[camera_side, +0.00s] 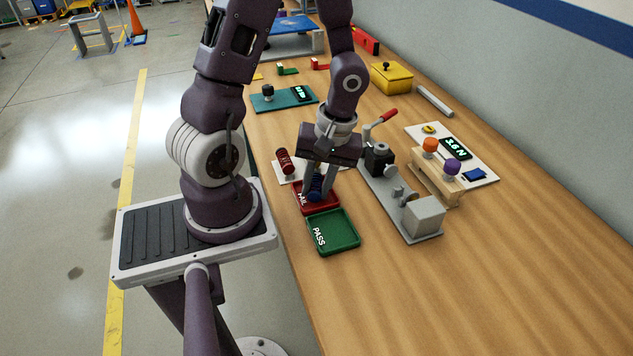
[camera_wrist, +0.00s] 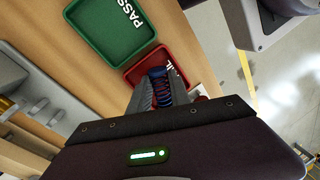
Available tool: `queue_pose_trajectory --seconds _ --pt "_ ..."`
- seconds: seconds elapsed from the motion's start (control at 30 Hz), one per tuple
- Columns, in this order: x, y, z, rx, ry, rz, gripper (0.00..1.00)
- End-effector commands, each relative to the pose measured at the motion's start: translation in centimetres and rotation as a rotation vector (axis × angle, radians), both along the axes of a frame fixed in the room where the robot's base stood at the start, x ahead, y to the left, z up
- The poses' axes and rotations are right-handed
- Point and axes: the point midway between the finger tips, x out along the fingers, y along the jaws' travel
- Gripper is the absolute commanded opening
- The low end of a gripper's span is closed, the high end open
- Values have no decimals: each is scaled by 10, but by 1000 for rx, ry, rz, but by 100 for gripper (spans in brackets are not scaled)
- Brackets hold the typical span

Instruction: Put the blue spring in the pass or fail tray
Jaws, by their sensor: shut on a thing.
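The blue spring (camera_side: 316,187) is between the fingers of my gripper (camera_side: 318,192), over the red FAIL tray (camera_side: 328,204). It also shows in the wrist view (camera_wrist: 159,84), with the gripper fingers (camera_wrist: 155,92) on both sides of it. My gripper is shut on the spring. I cannot tell whether the spring touches the tray floor. The green PASS tray (camera_side: 335,232) is empty and lies just in front of the red tray; it fills the top of the wrist view (camera_wrist: 110,32).
A red spring (camera_side: 285,161) stands on a white plate left of the gripper. A grey test fixture (camera_side: 408,218) with a red-handled lever is close on the right. Behind it are a wooden block with orange and purple knobs (camera_side: 436,172) and a display reading 3.6 N (camera_side: 455,148).

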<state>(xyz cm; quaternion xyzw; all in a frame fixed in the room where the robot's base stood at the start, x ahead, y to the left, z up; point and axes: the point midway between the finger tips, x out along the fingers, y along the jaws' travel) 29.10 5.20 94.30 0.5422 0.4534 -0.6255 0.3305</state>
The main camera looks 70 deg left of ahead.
Motion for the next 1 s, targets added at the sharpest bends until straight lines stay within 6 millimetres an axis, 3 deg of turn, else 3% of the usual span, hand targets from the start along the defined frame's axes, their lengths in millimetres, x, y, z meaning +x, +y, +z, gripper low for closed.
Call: queue_pose_trajectory --seconds 0.3,0.33,0.4,0.43,0.57,0.73,1.0 --pt "0 0 -8 0 0 0 0" --pt "0 0 -8 0 1 0 27" --pt "0 0 -8 -1 1 0 41" --pt "0 0 -8 -1 2 0 45" --pt "0 0 -6 -1 2 1 45" --pt "5 0 20 5 -7 4 45" --pt "19 -6 92 4 -7 2 45"
